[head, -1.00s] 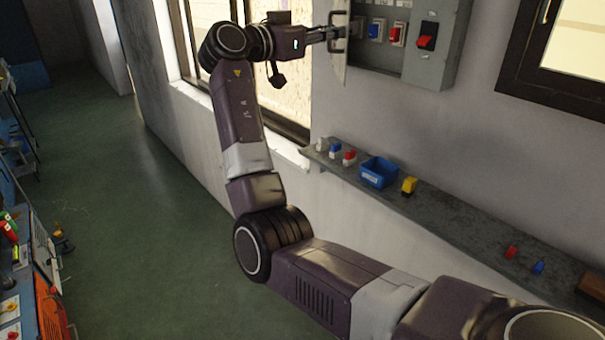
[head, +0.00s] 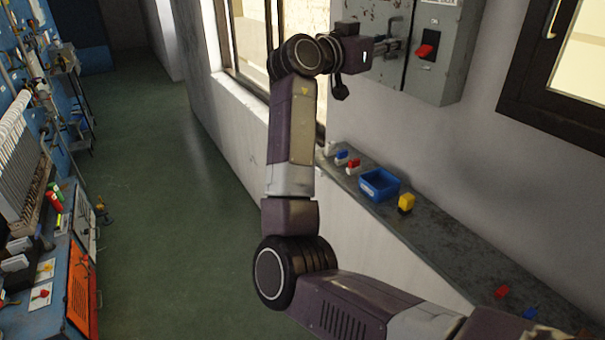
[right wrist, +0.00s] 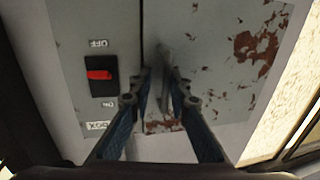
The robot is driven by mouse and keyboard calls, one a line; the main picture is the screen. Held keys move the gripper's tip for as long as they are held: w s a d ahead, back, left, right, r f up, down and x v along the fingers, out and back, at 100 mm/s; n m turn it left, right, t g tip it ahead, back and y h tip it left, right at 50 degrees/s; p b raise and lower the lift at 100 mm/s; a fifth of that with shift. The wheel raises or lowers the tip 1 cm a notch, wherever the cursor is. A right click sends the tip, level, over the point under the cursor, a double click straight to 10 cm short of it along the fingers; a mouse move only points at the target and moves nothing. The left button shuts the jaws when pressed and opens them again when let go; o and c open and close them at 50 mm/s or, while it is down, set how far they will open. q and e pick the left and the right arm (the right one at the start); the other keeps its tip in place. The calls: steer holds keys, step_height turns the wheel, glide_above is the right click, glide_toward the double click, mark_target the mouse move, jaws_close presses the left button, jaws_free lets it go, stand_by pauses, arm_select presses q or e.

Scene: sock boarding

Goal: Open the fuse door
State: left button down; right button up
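The grey fuse box (head: 446,60) hangs on the wall at the top of the head view. Its rust-marked fuse door (head: 379,14) covers the left part and looks shut; no fuses show inside. In the right wrist view the door (right wrist: 225,60) lies right of a dark seam. A grey bar handle (right wrist: 164,72) stands on it near the seam. My right gripper (head: 388,47) is at the door's front; in the right wrist view its fingers (right wrist: 162,76) are apart, one on each side of the handle. My left gripper is not in view.
A red switch (head: 425,51) sits on the box right of the door. Below, a wall shelf (head: 440,235) holds a blue bin (head: 379,186), a yellow part (head: 406,202) and small red and blue parts. A window ledge is left of the box.

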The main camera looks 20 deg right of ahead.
steer(key=a+b, duration=0.3)
steer(key=a, duration=0.5)
steer(key=w+a+f+n+t+y, duration=0.2)
steer(key=w+a+f+n, duration=0.1)
steer(key=f, duration=0.9)
steer(key=w+a+f+n+t+y+b, duration=0.1)
steer(key=w+f+n, duration=0.4)
steer(key=f, duration=0.8)
steer(key=w+a+f+n+t+y+b, duration=0.1)
steer(key=w+a+f+n+t+y, duration=0.2)
steer(key=w+f, duration=0.4)
step_height(320, 180, down, 6)
steer(key=shift+a+r+n+y, duration=0.25)
steer(key=shift+a+n+y, duration=0.35)
steer(key=shift+a+n, duration=0.25)
steer(key=shift+w, duration=0.1)
